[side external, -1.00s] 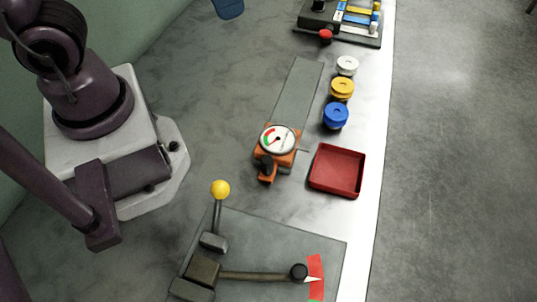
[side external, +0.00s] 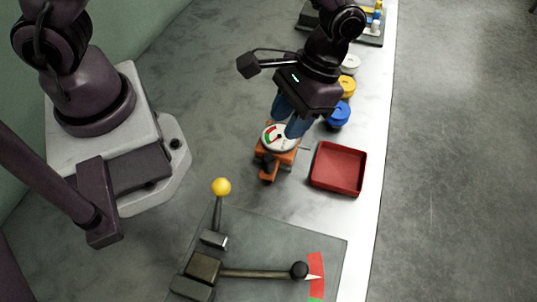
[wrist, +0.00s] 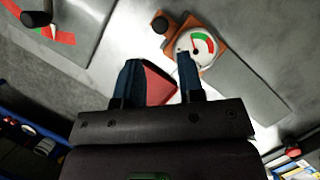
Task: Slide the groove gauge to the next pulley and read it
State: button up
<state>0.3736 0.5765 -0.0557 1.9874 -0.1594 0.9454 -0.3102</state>
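The groove gauge (side external: 268,160) is an orange block with a round white dial and a dark knob, at the near end of a grey strip. It also shows in the wrist view (wrist: 224,45), with green and red on the dial; I cannot read the needle surely. White (side external: 351,63), yellow (side external: 347,86) and blue (side external: 339,113) discs, perhaps the pulleys, stand in a row beyond it, partly behind my arm. My gripper (side external: 287,125) has its blue fingers over the dial. The fingers are apart in the wrist view (wrist: 159,72), nothing held; one overlaps the dial's edge. Contact is unclear.
An empty red tray (side external: 337,169) lies right of the gauge. Nearer is a grey plate (side external: 265,247) with a yellow-knobbed lever (side external: 221,187) and a black-knobbed lever (side external: 262,274). A dark rack with coloured parts (side external: 370,34) stands far back. Floor left of the gauge is clear.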

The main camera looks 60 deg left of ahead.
aim_at(270, 156)
jog(key=x, duration=1)
